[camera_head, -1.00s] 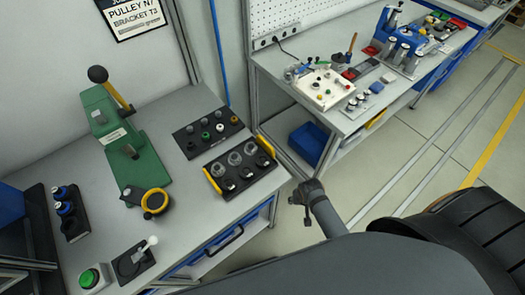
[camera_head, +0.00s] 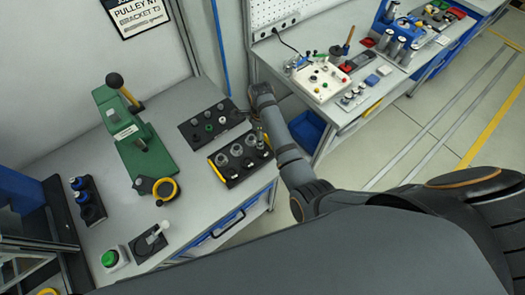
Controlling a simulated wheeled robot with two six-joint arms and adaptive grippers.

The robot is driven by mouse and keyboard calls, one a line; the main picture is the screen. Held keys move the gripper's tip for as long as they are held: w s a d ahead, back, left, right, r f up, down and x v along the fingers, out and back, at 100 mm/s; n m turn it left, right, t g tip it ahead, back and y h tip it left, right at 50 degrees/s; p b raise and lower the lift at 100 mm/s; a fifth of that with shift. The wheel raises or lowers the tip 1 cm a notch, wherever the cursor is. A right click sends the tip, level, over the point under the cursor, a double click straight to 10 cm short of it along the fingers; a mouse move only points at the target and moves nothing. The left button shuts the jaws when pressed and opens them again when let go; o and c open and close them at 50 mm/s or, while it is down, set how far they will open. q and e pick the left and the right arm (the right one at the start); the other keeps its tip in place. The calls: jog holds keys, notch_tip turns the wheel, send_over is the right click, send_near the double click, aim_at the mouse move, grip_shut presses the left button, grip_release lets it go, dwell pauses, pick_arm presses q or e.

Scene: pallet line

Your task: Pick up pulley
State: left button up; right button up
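A black tray with yellow ends (camera_head: 225,178) stands at the right edge of the left bench and holds several round grey and dark parts. A flat black tray (camera_head: 190,137) behind it holds several small round parts, one of them green. Which part is the pulley is too small to tell. My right arm reaches in from the right, and its gripper (camera_head: 259,132) hangs by the right ends of both trays. The fingers are small and dark, so their opening cannot be made out. My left gripper is not in view.
A green press (camera_head: 140,143) with a black-knobbed lever stands left of the trays. A green button box (camera_head: 113,259) and a small lever fixture (camera_head: 150,243) sit near the front edge. A second bench with a white control box (camera_head: 322,80) stands to the right.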

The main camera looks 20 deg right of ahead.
send_over(263, 151)
jog(key=f, duration=0.6)
jog(key=shift+s+a, duration=0.1)
jog(key=shift+a, duration=0.1)
jog(key=f+b, duration=0.1)
jog(key=f, duration=0.1)
jog(key=f+b, duration=0.1)
jog(key=f, duration=0.1)
jog(key=shift+d+f, duration=0.2)
jog(key=shift+f, duration=0.15)
jog(key=shift+r, duration=0.1)
jog(key=c, duration=0.9)
